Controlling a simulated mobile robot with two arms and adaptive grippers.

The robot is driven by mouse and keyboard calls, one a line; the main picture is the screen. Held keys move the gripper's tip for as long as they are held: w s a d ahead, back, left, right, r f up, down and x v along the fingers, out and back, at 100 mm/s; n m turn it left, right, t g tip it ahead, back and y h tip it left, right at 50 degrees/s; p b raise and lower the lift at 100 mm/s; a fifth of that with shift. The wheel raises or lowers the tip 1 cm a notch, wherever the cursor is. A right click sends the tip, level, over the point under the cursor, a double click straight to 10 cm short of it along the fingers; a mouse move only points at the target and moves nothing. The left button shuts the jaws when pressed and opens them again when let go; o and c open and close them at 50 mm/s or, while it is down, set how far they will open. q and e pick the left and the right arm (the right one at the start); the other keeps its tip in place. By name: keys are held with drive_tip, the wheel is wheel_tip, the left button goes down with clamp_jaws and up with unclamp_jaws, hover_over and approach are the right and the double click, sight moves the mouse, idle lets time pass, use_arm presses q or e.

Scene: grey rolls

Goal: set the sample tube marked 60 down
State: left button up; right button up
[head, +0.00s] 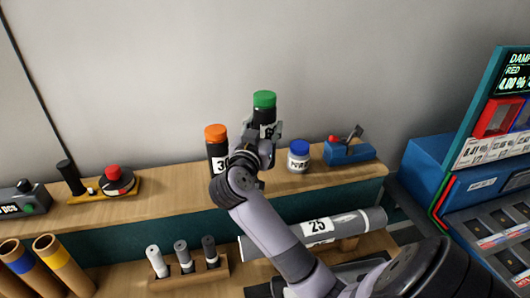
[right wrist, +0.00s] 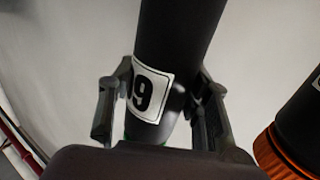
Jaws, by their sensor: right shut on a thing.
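The dark sample tube with a green cap (head: 264,99) is held upright or nearly so by my right gripper (head: 262,135) above the back shelf. Its lower end is hidden behind my gripper and wrist in the head view, so a gap to the shelf cannot be judged. In the right wrist view the tube (right wrist: 178,35) stands between the two fingers (right wrist: 160,108). Its white label appears upside down and partly turned away, consistent with 60. My left gripper is not in view.
An orange-capped dark tube (head: 217,150) stands close left of my gripper. A blue-capped jar (head: 299,157) and a blue device with a lever (head: 349,151) stand to the right. The wooden shelf (head: 170,197) is clear left of the orange-capped tube. A grey roll marked 25 (head: 345,224) lies below.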

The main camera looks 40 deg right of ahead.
wheel_tip(320, 180, down, 3)
drive_tip(key=shift+f, duration=0.1)
wheel_tip(320, 180, down, 4)
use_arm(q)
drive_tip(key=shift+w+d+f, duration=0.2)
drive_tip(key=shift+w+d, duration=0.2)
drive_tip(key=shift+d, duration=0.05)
use_arm(e)
drive_tip(key=o, duration=1.3)
drive_tip(key=shift+f, duration=0.1)
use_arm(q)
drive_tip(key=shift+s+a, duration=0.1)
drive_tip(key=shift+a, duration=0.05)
use_arm(e)
drive_tip(key=shift+s+a, duration=0.1)
drive_tip(key=shift+a, duration=0.1)
use_arm(q)
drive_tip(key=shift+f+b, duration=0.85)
drive_tip(key=shift+b, duration=0.15)
use_arm(e)
drive_tip(key=v, duration=1.1)
drive_tip(key=shift+s+a, duration=0.25)
drive_tip(key=shift+a, duration=0.05)
